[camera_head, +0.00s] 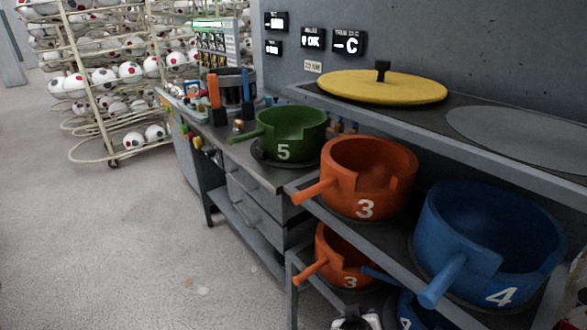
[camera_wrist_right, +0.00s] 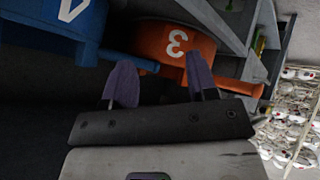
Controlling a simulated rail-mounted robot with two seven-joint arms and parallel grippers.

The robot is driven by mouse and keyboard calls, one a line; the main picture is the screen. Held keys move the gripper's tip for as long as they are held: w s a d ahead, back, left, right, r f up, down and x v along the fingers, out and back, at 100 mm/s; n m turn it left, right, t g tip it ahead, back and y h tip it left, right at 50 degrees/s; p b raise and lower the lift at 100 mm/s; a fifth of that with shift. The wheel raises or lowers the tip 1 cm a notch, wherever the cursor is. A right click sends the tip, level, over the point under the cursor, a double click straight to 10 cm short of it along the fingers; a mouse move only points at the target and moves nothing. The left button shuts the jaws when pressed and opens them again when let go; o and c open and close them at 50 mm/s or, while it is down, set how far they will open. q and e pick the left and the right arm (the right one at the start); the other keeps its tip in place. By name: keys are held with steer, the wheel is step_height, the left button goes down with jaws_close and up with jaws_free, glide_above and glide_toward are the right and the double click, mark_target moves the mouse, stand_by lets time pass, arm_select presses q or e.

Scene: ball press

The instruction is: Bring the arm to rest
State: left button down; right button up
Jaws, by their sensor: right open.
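My right gripper (camera_wrist_right: 161,82) shows in the right wrist view with its two purple fingers spread apart and nothing between them. Beyond the fingers are a blue pot marked 4 (camera_wrist_right: 62,35) and an orange pot marked 3 (camera_wrist_right: 172,42), both appearing upside down in this view. The fingertips overlap the pots in the picture, and I cannot tell whether they touch. In the head view, a small pale and dark part shows at the bottom edge, below the lower orange pot (camera_head: 343,262); I cannot tell if it is my right gripper. My left gripper is not in view.
On the shelf stand a larger orange pot 3 (camera_head: 366,177) and a blue pot 4 (camera_head: 490,245). A green pot 5 (camera_head: 292,133) stands on the bench. A yellow lid (camera_head: 382,87) lies on the upper ledge. Ball racks (camera_head: 110,75) stand at the left. The floor (camera_head: 120,240) is open.

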steer(key=s+d+r+y+p, duration=0.25)
steer(key=s+r+p, duration=0.25)
steer(key=s, duration=0.4)
steer(key=s+d+r+y+p, duration=0.1)
steer(key=s+r+y+p, duration=0.25)
steer(key=s+p, duration=0.35)
steer(key=s+d+n+g+h+p, duration=0.2)
steer(key=s+g+p, duration=0.45)
steer(key=s, duration=1.05)
step_height(320, 180, up, 37)
steer(key=d+m+t+p, duration=0.1)
steer(key=t+p, duration=0.1)
steer(key=p, duration=3.7)
step_height(320, 180, down, 63)
steer(key=b, duration=6.4)
steer(key=shift+s+f, duration=0.2)
steer(key=shift+g, duration=0.25)
